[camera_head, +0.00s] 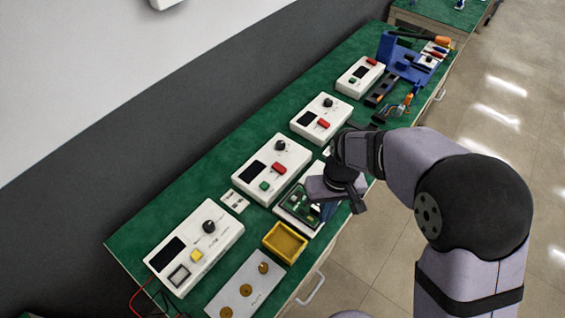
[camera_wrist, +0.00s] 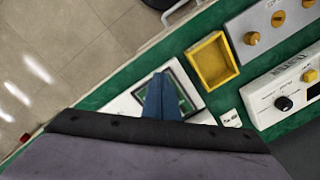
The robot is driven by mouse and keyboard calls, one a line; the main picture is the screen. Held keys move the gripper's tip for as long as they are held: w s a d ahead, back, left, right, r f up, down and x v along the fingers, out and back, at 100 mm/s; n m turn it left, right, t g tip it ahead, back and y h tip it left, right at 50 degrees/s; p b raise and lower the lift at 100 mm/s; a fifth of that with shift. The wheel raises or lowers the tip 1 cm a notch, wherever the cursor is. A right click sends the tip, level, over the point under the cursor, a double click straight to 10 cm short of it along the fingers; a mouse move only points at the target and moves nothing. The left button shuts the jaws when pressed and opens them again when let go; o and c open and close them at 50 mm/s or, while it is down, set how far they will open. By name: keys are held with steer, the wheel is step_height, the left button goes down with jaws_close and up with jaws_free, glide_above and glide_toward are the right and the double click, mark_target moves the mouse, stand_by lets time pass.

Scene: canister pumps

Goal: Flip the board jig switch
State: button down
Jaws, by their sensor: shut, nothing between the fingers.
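The board jig (camera_head: 293,213) is a white base on the green bench with a green circuit board (camera_head: 297,203) on it. My gripper (camera_head: 327,211) is over the right part of the jig, with its blue fingers pointing down. In the wrist view the blue fingers (camera_wrist: 162,80) are together and empty, in front of the board (camera_wrist: 182,82). The white jig base (camera_wrist: 125,104) shows beside them. The jig's switch cannot be made out; the fingers and wrist hide part of the jig. I cannot tell whether the fingertips touch it.
A yellow tray (camera_head: 284,243) lies close to the jig; a white panel with round knobs (camera_head: 248,286) is beyond it. White instrument boxes (camera_head: 272,170) line the bench's wall side. A small white switch plate (camera_head: 234,201) lies nearby. Tools and a blue rack (camera_head: 402,58) are at the far end.

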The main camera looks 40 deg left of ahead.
steer(key=shift+n+y, duration=0.5)
steer(key=shift+n, duration=0.1)
steer(key=a, duration=0.2)
steer(key=w+a, duration=0.1)
steer(key=a, duration=0.1)
steer(key=w+a+r, duration=0.1)
steer(key=a, duration=0.1)
steer(key=shift+w+a, duration=0.1)
steer(key=w+a+r+n+y, duration=0.2)
steer(key=w+a+r+n, duration=0.2)
steer(key=a+r+n, duration=0.3)
steer(key=a+r, duration=0.3)
steer(key=r, duration=0.1)
steer(key=shift+r+t+y, duration=0.35)
steer(key=shift+t+y, duration=0.05)
steer(key=shift+w, duration=0.1)
